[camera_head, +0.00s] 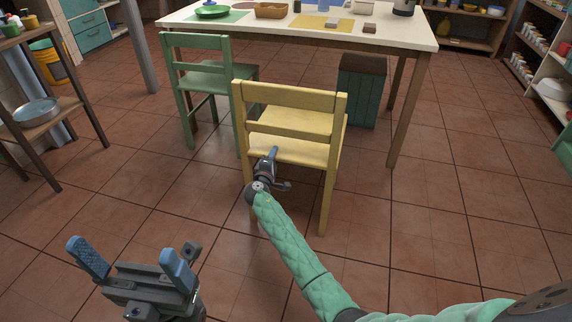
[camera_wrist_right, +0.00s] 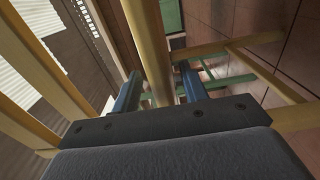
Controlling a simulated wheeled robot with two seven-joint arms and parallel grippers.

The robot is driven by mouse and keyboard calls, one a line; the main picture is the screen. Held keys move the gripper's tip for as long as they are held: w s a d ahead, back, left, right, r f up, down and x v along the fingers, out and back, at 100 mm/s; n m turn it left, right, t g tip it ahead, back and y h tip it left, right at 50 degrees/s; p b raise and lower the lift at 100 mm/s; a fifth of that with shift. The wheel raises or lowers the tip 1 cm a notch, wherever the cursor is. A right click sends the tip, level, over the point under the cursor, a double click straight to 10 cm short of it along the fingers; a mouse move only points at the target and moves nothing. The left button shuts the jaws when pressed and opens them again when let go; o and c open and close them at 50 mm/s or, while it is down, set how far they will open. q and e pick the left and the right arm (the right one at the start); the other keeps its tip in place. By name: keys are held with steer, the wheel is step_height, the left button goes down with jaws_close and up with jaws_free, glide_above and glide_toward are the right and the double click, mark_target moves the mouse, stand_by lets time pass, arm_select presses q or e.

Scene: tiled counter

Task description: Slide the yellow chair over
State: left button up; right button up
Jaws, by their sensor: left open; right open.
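The yellow chair (camera_head: 291,100) stands upright near the table, with its slatted back towards me. My right gripper (camera_head: 276,172) is at the chair's back, below seat height and near the left rear leg. In the right wrist view a yellow chair post (camera_wrist_right: 148,40) runs between the two blue fingers of the right gripper (camera_wrist_right: 160,84). The fingers are open, one on each side of the post; I cannot tell whether either touches it. My left gripper (camera_head: 134,260) is open and empty above the floor at the lower left, away from the chair.
A cream-topped table (camera_head: 380,38) with dishes and mats stands behind the chair. A green chair (camera_head: 205,75) is on the left, and a dark green crate (camera_head: 362,90) is under the table. A wooden shelf (camera_head: 40,110) stands far left. Tiled floor is clear in front and right.

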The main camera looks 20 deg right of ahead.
jaws_close()
steer(key=shift+w, duration=0.1)
stand_by(1.4)
